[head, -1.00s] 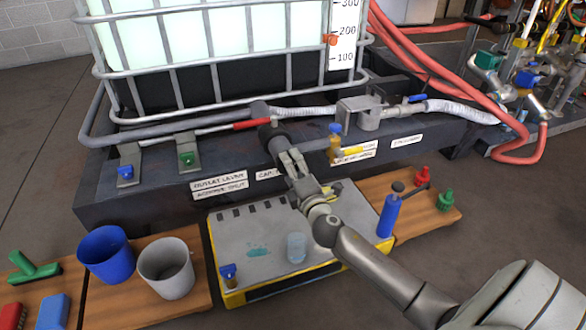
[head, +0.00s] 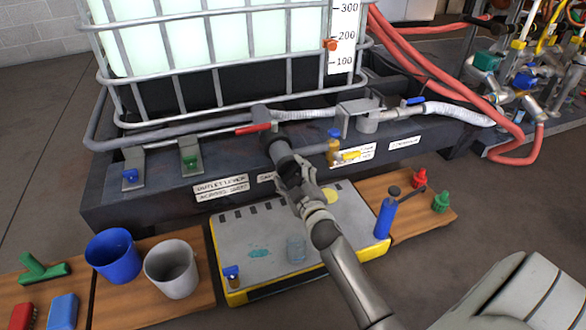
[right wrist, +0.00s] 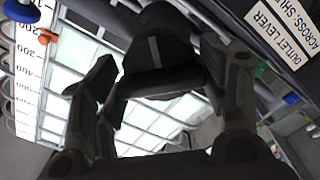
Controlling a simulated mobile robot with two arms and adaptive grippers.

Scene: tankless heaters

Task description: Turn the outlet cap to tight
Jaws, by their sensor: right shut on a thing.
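The outlet cap (right wrist: 162,62) is a dark, ribbed round piece in the right wrist view. In the head view it is at the near end of the dark outlet pipe (head: 279,150), mostly hidden by my gripper. My right gripper (head: 291,178) is shut on the cap, with one finger on each side of it in the right wrist view. The red outlet lever (head: 253,129) lies to the left above the pipe. My left gripper is in neither current view.
The caged tank (head: 200,60) stands behind on a dark pallet (head: 110,200). Below is a grey yellow-edged case (head: 245,235), with a blue cup (head: 113,256) and a grey cup (head: 172,268) to its left. A blue bottle (head: 385,218) stands right; a brass valve (head: 334,152) is close by.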

